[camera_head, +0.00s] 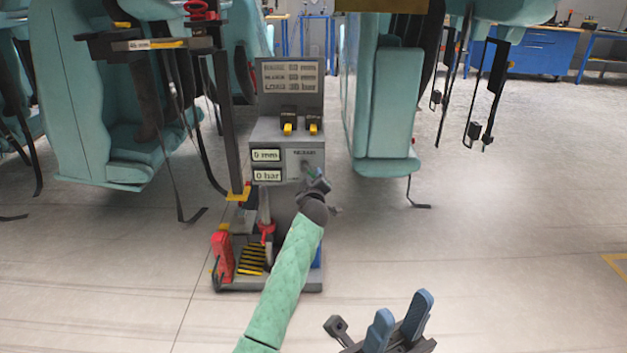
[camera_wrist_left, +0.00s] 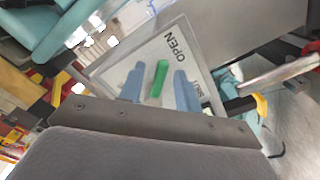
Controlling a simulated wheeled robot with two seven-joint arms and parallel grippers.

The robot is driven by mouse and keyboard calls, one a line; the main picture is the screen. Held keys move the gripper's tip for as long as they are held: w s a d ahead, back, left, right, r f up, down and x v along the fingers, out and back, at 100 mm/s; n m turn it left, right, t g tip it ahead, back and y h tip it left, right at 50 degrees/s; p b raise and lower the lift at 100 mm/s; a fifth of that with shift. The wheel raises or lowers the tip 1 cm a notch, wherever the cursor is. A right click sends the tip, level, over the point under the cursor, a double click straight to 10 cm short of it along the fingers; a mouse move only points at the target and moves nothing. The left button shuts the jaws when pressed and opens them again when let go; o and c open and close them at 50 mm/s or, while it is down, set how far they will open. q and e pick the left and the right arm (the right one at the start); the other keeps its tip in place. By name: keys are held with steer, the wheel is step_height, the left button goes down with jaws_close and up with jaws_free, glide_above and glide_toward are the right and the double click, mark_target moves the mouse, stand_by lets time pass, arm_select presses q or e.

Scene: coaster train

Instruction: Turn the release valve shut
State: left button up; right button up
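The release valve's green handle (camera_wrist_left: 158,80) stands on a pale square plate (camera_wrist_left: 120,73) in the left wrist view. The plate reads OPEN above the handle; a second word, partly hidden, lies beside the right finger. My left gripper (camera_wrist_left: 157,88) is open, with one blue finger on each side of the handle and small gaps showing. In the head view, my left gripper (camera_head: 314,178) is at the RELEASE panel of the grey console (camera_head: 285,132) and hides most of the valve. My right gripper (camera_head: 400,322) is open and empty at the bottom of the head view.
The console displays read 0 mm (camera_head: 266,155) and 0 bar (camera_head: 267,175). A red cylinder (camera_head: 222,256) stands on the console base. Teal train seats (camera_head: 385,110) with hanging straps flank the console.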

arm_select(q)
jaws_close()
